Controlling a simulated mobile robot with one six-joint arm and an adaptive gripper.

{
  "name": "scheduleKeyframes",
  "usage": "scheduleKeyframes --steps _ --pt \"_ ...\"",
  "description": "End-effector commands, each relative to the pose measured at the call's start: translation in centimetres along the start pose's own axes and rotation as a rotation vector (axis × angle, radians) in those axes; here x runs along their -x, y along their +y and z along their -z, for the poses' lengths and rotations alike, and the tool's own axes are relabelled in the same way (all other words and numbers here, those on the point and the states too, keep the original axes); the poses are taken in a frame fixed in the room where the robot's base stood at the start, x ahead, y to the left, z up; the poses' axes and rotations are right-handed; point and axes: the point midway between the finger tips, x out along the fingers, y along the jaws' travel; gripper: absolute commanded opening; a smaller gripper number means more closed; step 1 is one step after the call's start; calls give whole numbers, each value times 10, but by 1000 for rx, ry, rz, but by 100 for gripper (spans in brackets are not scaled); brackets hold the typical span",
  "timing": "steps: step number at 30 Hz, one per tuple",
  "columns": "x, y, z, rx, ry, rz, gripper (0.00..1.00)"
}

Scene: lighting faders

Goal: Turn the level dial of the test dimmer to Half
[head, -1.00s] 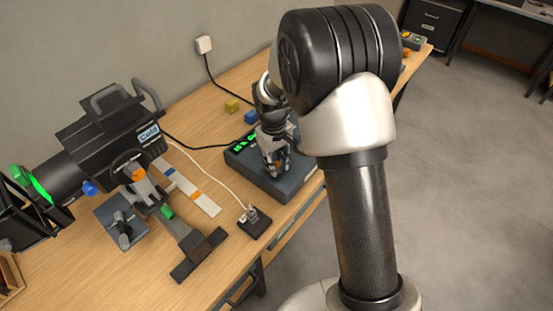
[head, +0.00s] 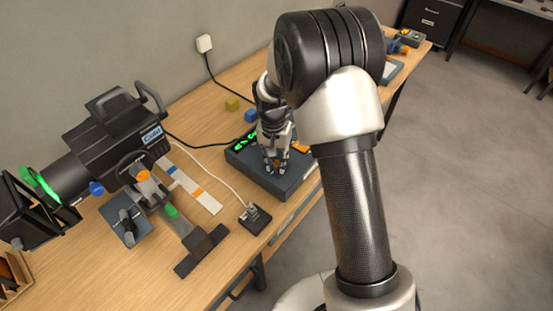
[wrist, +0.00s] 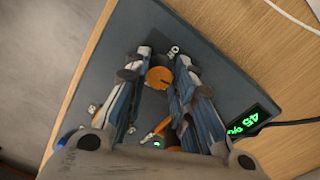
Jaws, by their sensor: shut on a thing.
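The test dimmer is a dark grey box (head: 282,188) near the table's front edge. Its green display (wrist: 246,121) reads 45 % in the wrist view. The level dial is a round orange knob (wrist: 160,78) on its top face, with a dark mark on its edge. My gripper (wrist: 163,62) points down over the box, with its two fingers on either side of the dial and closed on it. In the head view, my gripper (head: 277,167) hides most of the dial. An orange lever (wrist: 156,131) with a small green light beside it shows between the fingers.
A stage lamp (head: 115,130) on a stand fills the left of the table. A small black socket box (head: 255,219) with a white cable is left of the dimmer.

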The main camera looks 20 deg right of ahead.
Motion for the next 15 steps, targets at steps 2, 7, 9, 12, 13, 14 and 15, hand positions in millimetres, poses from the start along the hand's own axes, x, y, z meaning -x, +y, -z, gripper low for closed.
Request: scheduleKeyframes --steps 2,7,9,12,13,14,15 --pt "1 0 0 -38 -1 1 0" --pt "0 0 0 -100 -5 1 0" --pt "0 0 0 -116 -6 1 0" --pt "0 0 0 -129 -6 1 0" --pt "0 0 0 -132 -7 1 0" --pt "0 0 0 -134 -7 1 0" --pt "0 0 0 -136 -7 1 0"
